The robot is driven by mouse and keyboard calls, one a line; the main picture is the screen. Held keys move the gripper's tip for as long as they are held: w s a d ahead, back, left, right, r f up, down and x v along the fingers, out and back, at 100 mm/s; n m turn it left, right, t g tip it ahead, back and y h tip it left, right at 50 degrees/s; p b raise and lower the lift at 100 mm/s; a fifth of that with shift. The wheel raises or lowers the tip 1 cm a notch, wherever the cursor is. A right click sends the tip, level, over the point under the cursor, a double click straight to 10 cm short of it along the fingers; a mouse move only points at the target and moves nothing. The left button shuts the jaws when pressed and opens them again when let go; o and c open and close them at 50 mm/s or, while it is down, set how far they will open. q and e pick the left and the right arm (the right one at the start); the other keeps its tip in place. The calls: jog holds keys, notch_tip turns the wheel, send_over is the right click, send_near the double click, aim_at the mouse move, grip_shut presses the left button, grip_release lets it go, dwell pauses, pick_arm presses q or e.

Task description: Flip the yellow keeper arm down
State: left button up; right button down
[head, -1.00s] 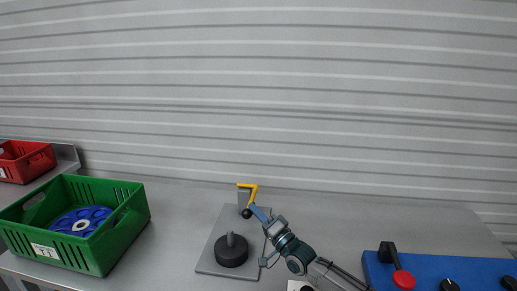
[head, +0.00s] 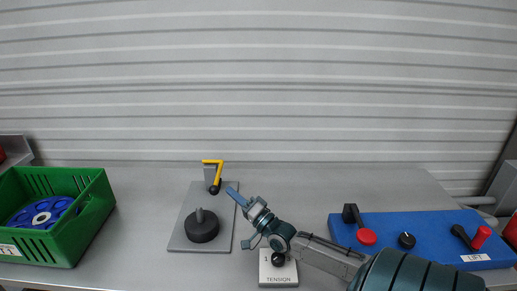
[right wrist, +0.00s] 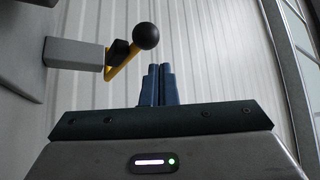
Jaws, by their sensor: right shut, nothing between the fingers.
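The yellow keeper arm (head: 219,173) is a bent bar on a grey post (head: 209,174) at the back of a grey plate. Its top part runs level from the post, then it bends down to a black ball knob (head: 214,190). In the right wrist view the yellow bar (right wrist: 124,67) and the ball knob (right wrist: 146,36) lie left of and above the fingertips. My right gripper (head: 233,194) has its blue fingers shut and empty. They point toward the knob from its right, with a small gap visible. The right wrist view shows the fingers together (right wrist: 158,84). My left gripper is not in view.
A black spool with a peg (head: 202,228) stands on the grey plate (head: 184,239). A green crate (head: 84,235) with a blue disc is at left. A TENSION knob box (head: 279,280) and a blue control panel (head: 345,222) with levers lie at right, near my right arm.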

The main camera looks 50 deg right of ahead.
jog(key=s+p, duration=0.1)
jog(key=s, duration=0.9)
jog(key=shift+s+d+p, duration=0.3)
jog(key=shift+d, duration=0.1)
jog(key=shift+r, duration=0.1)
